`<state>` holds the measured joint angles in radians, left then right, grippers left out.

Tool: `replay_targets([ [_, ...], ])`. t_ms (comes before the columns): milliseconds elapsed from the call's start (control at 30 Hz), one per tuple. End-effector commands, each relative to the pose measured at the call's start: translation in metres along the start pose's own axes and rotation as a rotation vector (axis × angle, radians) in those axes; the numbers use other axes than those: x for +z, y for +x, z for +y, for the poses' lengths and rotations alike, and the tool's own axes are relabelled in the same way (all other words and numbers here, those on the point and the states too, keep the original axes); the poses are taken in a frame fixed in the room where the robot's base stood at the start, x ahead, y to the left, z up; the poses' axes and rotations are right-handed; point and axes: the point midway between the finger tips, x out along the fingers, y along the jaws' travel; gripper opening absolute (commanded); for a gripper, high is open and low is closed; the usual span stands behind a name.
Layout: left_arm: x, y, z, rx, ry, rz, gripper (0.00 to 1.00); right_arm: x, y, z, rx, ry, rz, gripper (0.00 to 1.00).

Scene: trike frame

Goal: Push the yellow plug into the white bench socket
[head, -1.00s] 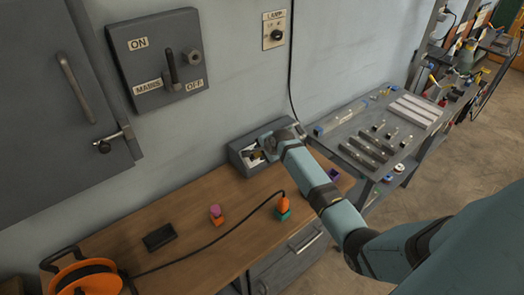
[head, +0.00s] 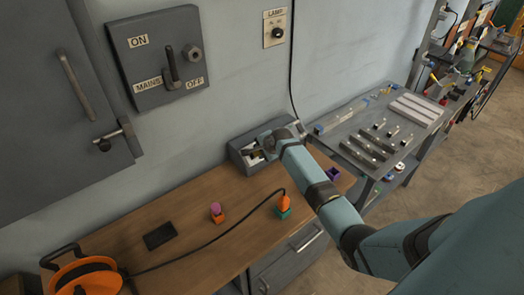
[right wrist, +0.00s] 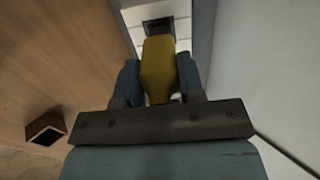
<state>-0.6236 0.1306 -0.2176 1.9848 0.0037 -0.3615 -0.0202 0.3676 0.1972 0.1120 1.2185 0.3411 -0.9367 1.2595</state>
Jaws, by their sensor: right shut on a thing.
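My right gripper (right wrist: 159,80) is shut on the yellow plug (right wrist: 160,60), with one blue finger on each side of it. The far end of the plug points at a dark recess in the white bench socket (right wrist: 133,16). The plug's end overlaps the near edge of the recess in this view, so I cannot tell whether it has entered. In the head view the right gripper (head: 268,143) is at the grey socket box (head: 238,150) against the wall and hides much of its front. My left gripper is not in view.
A purple open block (head: 333,174) lies near the right edge. The wall is close behind the box.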

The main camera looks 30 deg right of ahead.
Motion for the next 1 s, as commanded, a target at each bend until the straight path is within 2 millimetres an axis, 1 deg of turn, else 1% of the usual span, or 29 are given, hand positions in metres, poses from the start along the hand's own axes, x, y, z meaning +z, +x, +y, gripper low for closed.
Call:
replay_targets([
  [1000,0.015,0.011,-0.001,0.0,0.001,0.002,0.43,0.0,0.026,0.0,-0.001,0.0,0.0,0.12],
])
